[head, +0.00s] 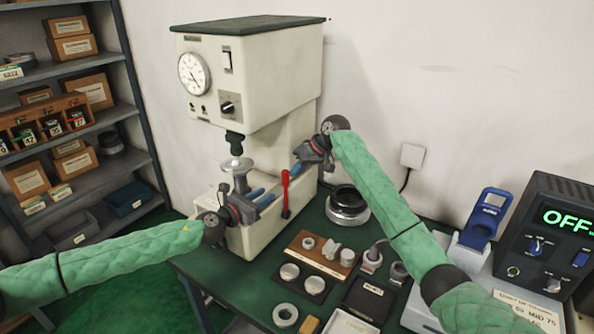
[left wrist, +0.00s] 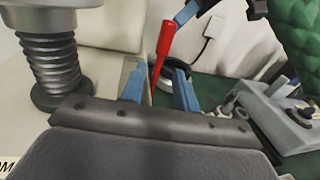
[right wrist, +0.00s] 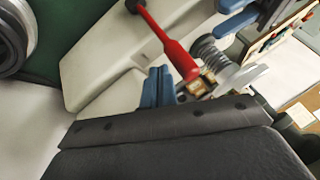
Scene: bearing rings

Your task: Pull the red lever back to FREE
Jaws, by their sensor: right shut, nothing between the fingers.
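The red lever (head: 286,192) stands nearly upright at the front right of the cream press (head: 245,75). My left gripper (head: 262,194) is left of the lever with its blue fingers apart. In the left wrist view the lever's red grip (left wrist: 164,48) shows between the spread fingers (left wrist: 160,88); I cannot tell whether it is inside them or beyond. My right gripper (head: 298,168) is above and right of the lever, shut and empty. In the right wrist view its closed fingertips (right wrist: 157,85) are close beside the red grip (right wrist: 178,58); contact cannot be told. No FREE marking is legible.
A press ram and metal piece (head: 236,165) are left of the lever. A dark ring stack (head: 347,205) and a wooden block with rings (head: 320,253) are on the green table. A control box (head: 555,235) reading "OFF" is at the right.

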